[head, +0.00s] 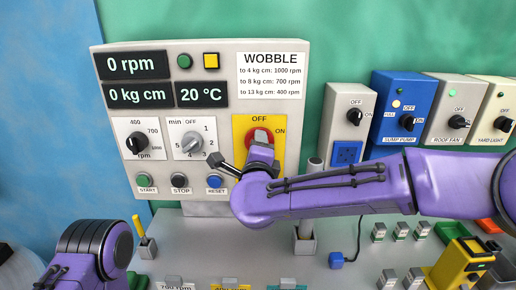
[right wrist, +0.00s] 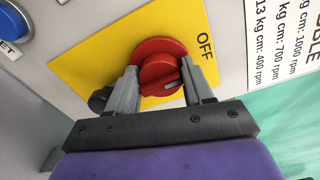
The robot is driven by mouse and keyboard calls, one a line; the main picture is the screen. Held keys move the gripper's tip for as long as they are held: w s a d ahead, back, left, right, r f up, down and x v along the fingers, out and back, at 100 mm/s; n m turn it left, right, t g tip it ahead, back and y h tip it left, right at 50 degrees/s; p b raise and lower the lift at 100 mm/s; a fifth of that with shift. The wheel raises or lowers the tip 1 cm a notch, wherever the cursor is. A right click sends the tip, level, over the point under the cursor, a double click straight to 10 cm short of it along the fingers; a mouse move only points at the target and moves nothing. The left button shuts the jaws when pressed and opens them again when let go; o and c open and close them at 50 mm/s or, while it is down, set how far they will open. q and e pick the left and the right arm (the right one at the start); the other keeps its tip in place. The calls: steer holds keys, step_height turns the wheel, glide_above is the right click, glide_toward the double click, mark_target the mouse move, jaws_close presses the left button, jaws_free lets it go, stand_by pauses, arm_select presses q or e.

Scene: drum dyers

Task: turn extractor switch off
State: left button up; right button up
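The extractor switch is a red rotary knob (head: 259,134) on a yellow plate (head: 240,125) with OFF at the top and ON at the right. It also shows in the right wrist view as a red knob (right wrist: 159,62) with a white mark on its grip. My right gripper (right wrist: 162,72) has one grey finger on each side of the red knob, with no clear gap seen.
The blue RESET button (head: 215,181) is close to my right gripper. Several switch boxes, including the blue sump pump box (head: 400,85), stand to the right. Small items crowd the bench's right side.

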steer(key=o, duration=0.3)
steer(key=s+b, duration=0.3)
steer(key=s, duration=0.7)
steer(key=shift+s+b, duration=0.25)
steer(key=shift+b, duration=0.1)
